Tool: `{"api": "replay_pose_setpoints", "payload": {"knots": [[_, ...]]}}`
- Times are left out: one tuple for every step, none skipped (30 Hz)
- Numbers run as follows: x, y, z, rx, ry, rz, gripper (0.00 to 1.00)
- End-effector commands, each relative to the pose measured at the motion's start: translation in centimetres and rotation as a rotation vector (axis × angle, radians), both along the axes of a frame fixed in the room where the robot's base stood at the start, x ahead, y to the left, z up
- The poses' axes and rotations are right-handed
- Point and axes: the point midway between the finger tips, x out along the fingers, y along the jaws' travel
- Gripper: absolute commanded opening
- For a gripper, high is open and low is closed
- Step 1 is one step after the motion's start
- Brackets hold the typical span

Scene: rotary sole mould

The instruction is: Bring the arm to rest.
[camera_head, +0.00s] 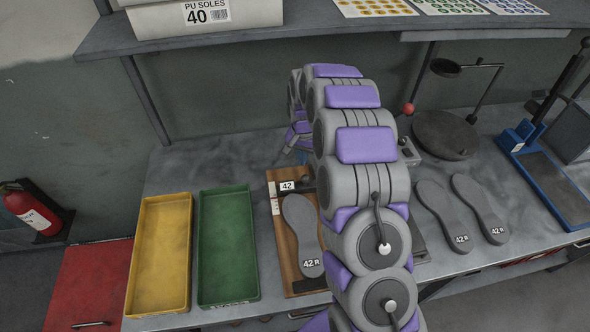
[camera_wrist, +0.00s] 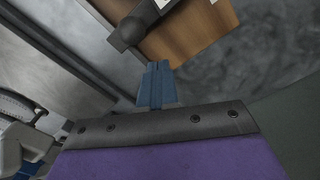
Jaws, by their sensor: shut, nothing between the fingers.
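My arm, grey with purple pads, rises from the bottom of the head view and arches over the workbench (camera_head: 175,165). My gripper (camera_head: 303,157) is at the far end of the arch, mostly hidden behind my arm, pointing down near the back of the bench. In the wrist view, my gripper (camera_wrist: 157,86) shows blue fingers close together, shut with nothing held. It is close to the edge of the wooden board (camera_wrist: 190,35). Whether it touches anything cannot be told.
A yellow tray (camera_head: 160,255) and a green tray (camera_head: 228,245) are empty. Grey sole 42 R (camera_head: 302,235) lies on the wooden board. Two more soles (camera_head: 445,215) lie right of my arm. A round plate (camera_head: 445,135) and blue-framed station (camera_head: 550,185) stand right. A shelf (camera_head: 300,32) overhangs behind.

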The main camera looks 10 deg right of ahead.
Motion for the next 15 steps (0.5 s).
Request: {"api": "replay_pose_setpoints", "payload": {"knots": [[0.0, 0.0, 0.5, 0.000, -0.001, 0.000, 0.00], [0.0, 0.0, 0.7, 0.000, 0.000, 0.000, 0.00], [0.0, 0.0, 1.0, 0.000, 0.000, 0.000, 0.00], [0.0, 0.0, 1.2, 0.000, 0.001, 0.000, 0.00], [0.0, 0.0, 1.4, 0.000, 0.001, 0.000, 0.00], [0.0, 0.0, 1.6, 0.000, 0.001, 0.000, 0.00], [0.0, 0.0, 1.7, 0.000, 0.002, 0.000, 0.00], [0.0, 0.0, 1.7, 0.000, 0.002, 0.000, 0.00], [0.0, 0.0, 1.8, 0.000, 0.002, 0.000, 0.00], [0.0, 0.0, 1.8, 0.000, 0.002, 0.000, 0.00], [0.0, 0.0, 1.8, 0.000, 0.002, 0.000, 0.00], [0.0, 0.0, 1.7, 0.000, 0.002, 0.000, 0.00], [0.0, 0.0, 1.7, 0.000, 0.002, 0.000, 0.00], [0.0, 0.0, 1.7, 0.000, 0.002, 0.000, 0.00], [0.0, 0.0, 1.7, 0.000, 0.001, 0.000, 0.00]]}}
